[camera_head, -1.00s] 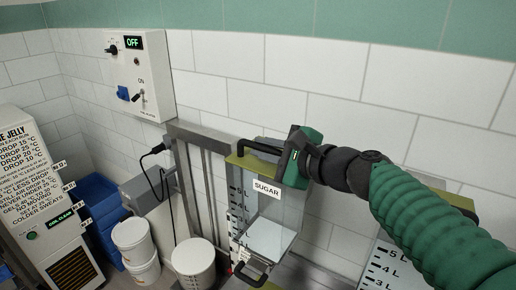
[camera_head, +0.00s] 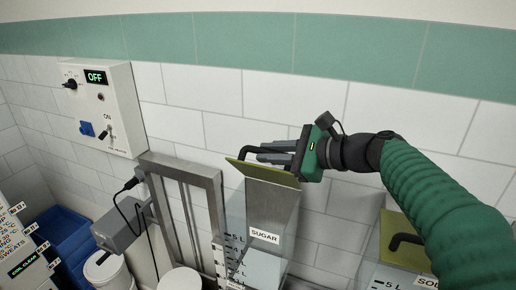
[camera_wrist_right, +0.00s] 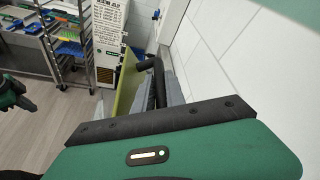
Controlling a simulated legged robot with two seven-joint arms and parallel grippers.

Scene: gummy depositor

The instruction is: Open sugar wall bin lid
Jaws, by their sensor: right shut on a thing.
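The sugar wall bin (camera_head: 262,266) is a clear box with a white SUGAR label, mounted by the tiled wall. Its olive lid (camera_head: 255,173) is tilted up from the box, with a black bar handle (camera_head: 252,149). My right gripper (camera_head: 272,152) is shut on the handle, coming in from the right. In the right wrist view the lid (camera_wrist_right: 126,82) stands steeply beside the handle (camera_wrist_right: 157,82), partly hidden by my gripper. A green and black part at the left edge of that view looks like my left gripper (camera_wrist_right: 14,96); its jaws are unclear.
A second bin with an olive lid (camera_head: 420,240) stands to the right, partly behind my arm. A metal frame (camera_head: 182,165) and grey box (camera_head: 122,226) are left of the sugar bin. A control box (camera_head: 104,108) reads OFF. White buckets (camera_head: 107,270) stand below.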

